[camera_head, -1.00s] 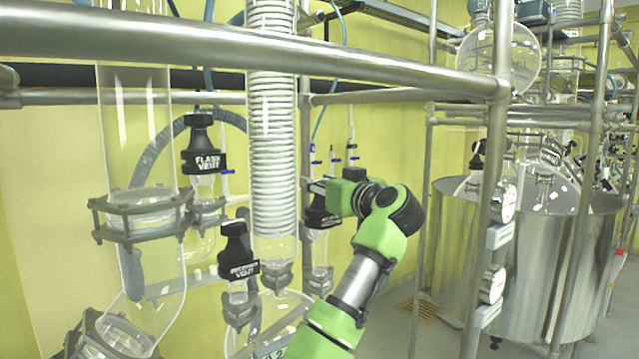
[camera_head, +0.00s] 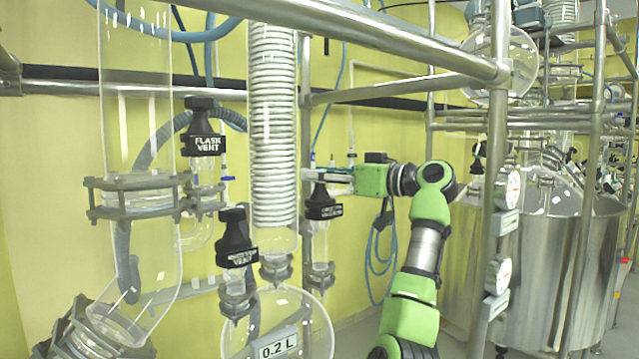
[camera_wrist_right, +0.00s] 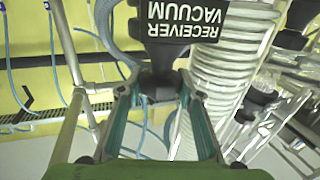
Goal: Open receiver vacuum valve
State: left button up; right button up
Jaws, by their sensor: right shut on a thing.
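The receiver vacuum valve (camera_head: 322,208) has a black labelled head on a glass tube, right of the coiled condenser in the head view. Its label (camera_wrist_right: 184,22) reads RECEIVER VACUUM, upside down, in the right wrist view. My right gripper (camera_head: 318,176) reaches it from the right, at the upper part of the head. In the wrist view its two fingers (camera_wrist_right: 159,90) lie on either side of the valve's black narrow part and are shut on it. How far the valve is turned cannot be told. My left gripper is not in view.
The flask vent valve (camera_head: 204,142) and another black vent valve (camera_head: 236,240) stand left of the receiver vacuum valve. The glass condenser (camera_head: 273,130) is close by. A steel rail (camera_head: 370,30) crosses above, and an upright post (camera_head: 487,200) stands to the right.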

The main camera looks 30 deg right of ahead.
jog(key=n+g+y+p, duration=0.1)
jog(key=n+y+p, duration=0.1)
jog(key=y, duration=0.1)
jog(key=shift+r+g+y, duration=0.2)
jog(key=shift+g+y, duration=0.1)
jog(key=shift+g, duration=0.1)
jog(key=shift+n+g+y+p, duration=1.6)
jog(key=shift+n+y+p, duration=0.1)
jog(key=shift+n+p, duration=0.15)
jog(key=shift+f, duration=0.1)
jog(key=o, duration=1.1)
jog(key=shift+f, duration=0.15)
